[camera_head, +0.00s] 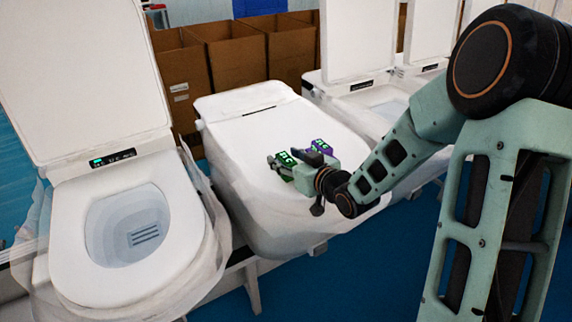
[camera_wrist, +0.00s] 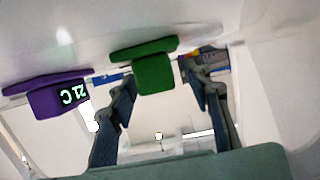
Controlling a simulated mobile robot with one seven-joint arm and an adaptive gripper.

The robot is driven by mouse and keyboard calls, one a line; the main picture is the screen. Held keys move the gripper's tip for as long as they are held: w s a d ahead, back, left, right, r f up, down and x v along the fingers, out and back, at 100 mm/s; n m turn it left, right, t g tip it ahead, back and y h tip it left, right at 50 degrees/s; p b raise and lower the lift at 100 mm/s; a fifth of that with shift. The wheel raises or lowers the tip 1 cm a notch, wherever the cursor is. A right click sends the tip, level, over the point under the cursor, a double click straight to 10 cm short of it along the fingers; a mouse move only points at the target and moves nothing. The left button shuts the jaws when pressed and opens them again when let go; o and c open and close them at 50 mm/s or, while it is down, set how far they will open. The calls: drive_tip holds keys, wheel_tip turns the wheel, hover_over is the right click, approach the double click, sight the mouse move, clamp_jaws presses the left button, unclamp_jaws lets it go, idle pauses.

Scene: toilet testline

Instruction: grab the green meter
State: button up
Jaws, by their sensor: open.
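The green meter (camera_head: 287,157) sits on the closed white lid of the middle toilet, partly hidden by my gripper (camera_head: 284,166) in the head view. In the wrist view the green meter (camera_wrist: 156,72) is between the two dark fingers of my gripper (camera_wrist: 163,85). The fingers are spread, one on each side of it, with gaps visible. A purple meter (camera_head: 321,147) with a lit display sits beside it on the same lid. In the wrist view the purple meter (camera_wrist: 60,97) lies left of the fingers and its display reads 21 C.
The middle toilet (camera_head: 240,145) has a smooth sloping lid. An open toilet (camera_head: 75,245) wrapped in clear plastic stands at the left. More toilets (camera_head: 372,98) stand at the right behind my arm. Cardboard boxes (camera_head: 238,60) line the back. Blue floor shows in front.

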clamp_jaws()
drive_tip(key=shift+r, duration=0.1)
idle(0.3)
